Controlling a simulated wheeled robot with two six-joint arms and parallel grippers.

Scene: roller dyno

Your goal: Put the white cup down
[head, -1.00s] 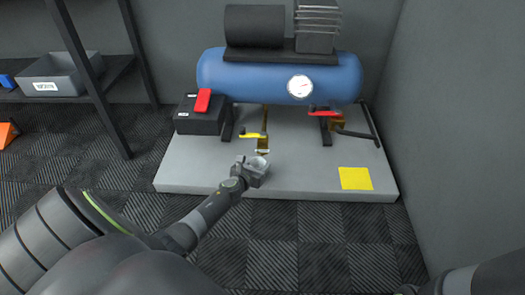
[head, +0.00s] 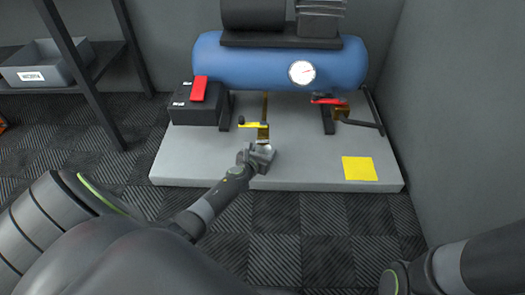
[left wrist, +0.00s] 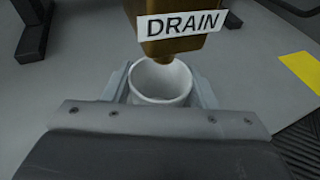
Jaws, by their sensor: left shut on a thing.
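The white cup (left wrist: 160,82) is upright between the fingers of my left gripper (left wrist: 160,90), which is shut on it. Its mouth faces up, and the inside that shows looks empty. A brass fitting with a DRAIN label (left wrist: 180,24) is just above and beyond the cup's rim in the left wrist view. In the head view my left gripper (head: 262,155) is over the grey slab (head: 310,165), below the yellow-handled drain valve (head: 254,125), and mostly hides the cup. I cannot tell whether the cup touches the slab. My right gripper is not in view; only my right arm shows.
The blue compressor tank (head: 250,62) with a gauge stands on the slab. A red-handled valve (head: 328,100) is at its right, and a black box (head: 195,112) with a red item is at its left. A yellow square (head: 360,169) lies on the slab's clear front right.

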